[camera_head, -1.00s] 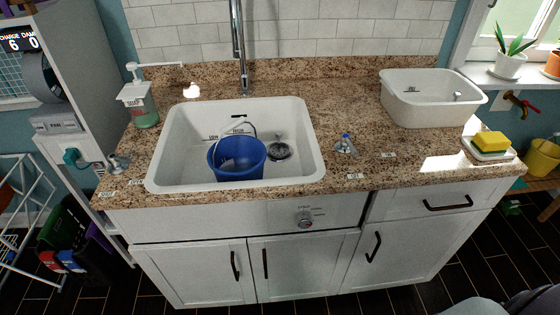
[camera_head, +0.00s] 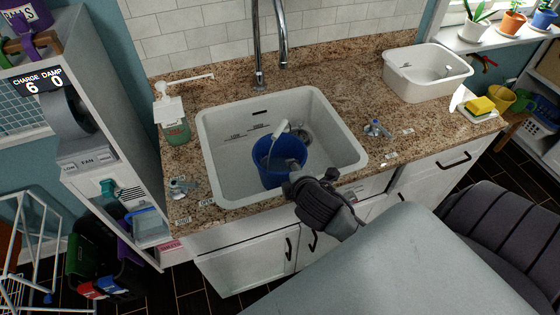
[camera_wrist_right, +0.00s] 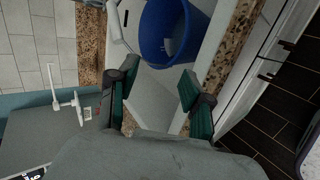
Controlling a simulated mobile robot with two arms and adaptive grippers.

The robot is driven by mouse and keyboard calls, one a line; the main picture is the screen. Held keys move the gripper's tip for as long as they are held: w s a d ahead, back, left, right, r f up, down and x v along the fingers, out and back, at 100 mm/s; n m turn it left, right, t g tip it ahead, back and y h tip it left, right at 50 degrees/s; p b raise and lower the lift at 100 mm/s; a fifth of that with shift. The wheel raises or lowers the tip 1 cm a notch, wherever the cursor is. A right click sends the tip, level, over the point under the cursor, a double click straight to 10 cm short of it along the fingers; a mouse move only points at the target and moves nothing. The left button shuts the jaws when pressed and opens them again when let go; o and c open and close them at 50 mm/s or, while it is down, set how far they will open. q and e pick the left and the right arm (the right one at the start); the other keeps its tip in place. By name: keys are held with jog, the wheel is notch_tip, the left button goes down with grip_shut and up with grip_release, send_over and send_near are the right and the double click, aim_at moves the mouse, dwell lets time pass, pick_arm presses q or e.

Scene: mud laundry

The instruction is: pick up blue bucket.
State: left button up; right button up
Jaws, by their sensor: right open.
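The blue bucket (camera_head: 268,174) stands in the white sink (camera_head: 212,160), its handle with a white grip (camera_head: 280,130) raised. My right gripper (camera_head: 296,178) is at the sink's front edge, close to the bucket's front right side and partly covering it. In the right wrist view the bucket (camera_wrist_right: 162,38) lies beyond my open right fingers (camera_wrist_right: 158,82), with nothing between the pads. I cannot tell whether a finger touches it. My left gripper is not in view.
The faucet (camera_head: 258,50) rises behind the sink. A soap dispenser (camera_head: 172,122) stands left of it, and a white basin (camera_head: 425,75) sits on the counter at right. A yellow sponge (camera_head: 480,106) lies beyond. The sink's front rim (camera_head: 235,202) borders my gripper.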

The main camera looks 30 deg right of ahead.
aim_at(281, 130)
jog(key=w+d+n+t, duration=0.1)
jog(key=w, duration=0.3)
jog(key=w+d+n+p, duration=0.1)
jog(key=w+d+n, duration=0.1)
jog(key=w, duration=0.2)
jog(key=w+d+n+t, duration=0.1)
jog(key=w+d+n, duration=0.1)
jog(key=w, duration=0.2)
jog(key=shift+w+r+t+h, duration=0.25)
jog(key=shift+w+t+h, duration=0.05)
jog(key=shift+w+f, duration=0.15)
jog(key=shift+w, duration=0.05)
jog(key=shift+w+d+p, duration=0.3)
jog(key=shift+w+p, duration=0.05)
jog(key=shift+p, duration=0.1)
jog(key=p+x, duration=0.1)
jog(key=x, duration=0.2)
jog(key=shift+d+f, duration=0.2)
jog(key=shift+d, duration=0.1)
jog(key=shift+w+d+f, duration=0.1)
jog(key=shift+w+f, duration=0.2)
jog(key=shift+w, duration=0.25)
jog(key=shift+s, duration=0.1)
jog(key=shift+c, duration=0.2)
grip_shut()
